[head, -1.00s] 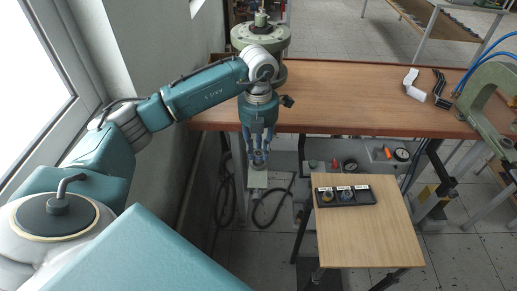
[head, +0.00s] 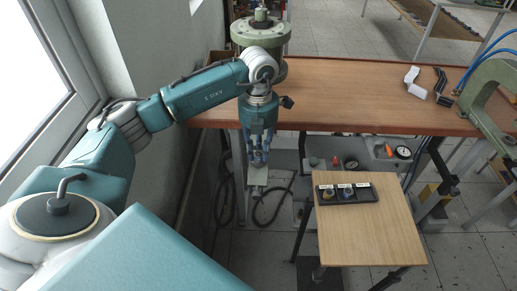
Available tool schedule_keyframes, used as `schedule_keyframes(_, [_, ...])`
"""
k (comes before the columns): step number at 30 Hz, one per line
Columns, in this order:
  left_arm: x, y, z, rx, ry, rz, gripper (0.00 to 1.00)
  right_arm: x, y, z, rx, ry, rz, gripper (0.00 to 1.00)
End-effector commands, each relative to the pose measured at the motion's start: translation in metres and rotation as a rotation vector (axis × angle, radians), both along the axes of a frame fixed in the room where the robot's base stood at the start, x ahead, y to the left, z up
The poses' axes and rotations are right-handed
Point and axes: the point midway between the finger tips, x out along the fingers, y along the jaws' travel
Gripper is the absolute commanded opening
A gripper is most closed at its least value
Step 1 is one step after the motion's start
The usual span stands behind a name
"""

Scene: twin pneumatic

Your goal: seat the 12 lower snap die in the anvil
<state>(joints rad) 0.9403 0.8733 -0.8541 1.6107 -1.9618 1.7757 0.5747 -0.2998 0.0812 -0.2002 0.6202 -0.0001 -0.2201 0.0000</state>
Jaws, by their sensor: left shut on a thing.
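My left gripper (head: 257,158) points straight down in front of the bench's front edge. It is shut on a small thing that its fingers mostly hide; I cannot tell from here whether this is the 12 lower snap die. A pale green upright part (head: 257,178) shows just below the fingertips; I cannot tell whether they touch. A black tray (head: 347,201) with white labels lies on a small wooden table. It holds a brass-coloured piece (head: 328,195) and a grey-blue piece (head: 346,193); its right compartment looks dark. The labels are too small to read. My right gripper is not in view.
The wooden bench (head: 350,95) spans the back, with a green round-flanged machine (head: 262,35) at left and a green C-shaped frame (head: 487,95) at right. White and black parts (head: 414,84) lie on it. The small table (head: 365,235) is mostly clear. Cables hang below.

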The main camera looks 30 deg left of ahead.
Motion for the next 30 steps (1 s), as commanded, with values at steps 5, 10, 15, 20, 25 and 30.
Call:
schedule_keyframes(5, [0.0,0.0,-0.005,0.0,0.0,0.0,0.0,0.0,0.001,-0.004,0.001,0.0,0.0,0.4])
schedule_keyframes(10, [0.0,0.0,-0.01,0.0,-0.001,0.0,0.0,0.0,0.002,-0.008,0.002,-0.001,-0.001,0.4])
schedule_keyframes(15, [0.0,0.0,-0.008,0.0,-0.001,0.0,0.46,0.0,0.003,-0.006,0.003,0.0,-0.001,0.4])
schedule_keyframes(20, [0.0,0.0,-0.008,0.0,-0.001,0.0,0.46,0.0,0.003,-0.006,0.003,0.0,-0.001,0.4])
schedule_keyframes(25, [0.001,0.0,-0.002,0.0,-0.002,0.0,0.46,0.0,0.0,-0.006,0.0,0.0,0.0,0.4])
schedule_keyframes(30, [0.001,0.0,0.026,-0.001,-0.006,-0.001,0.46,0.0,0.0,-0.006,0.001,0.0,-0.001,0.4])
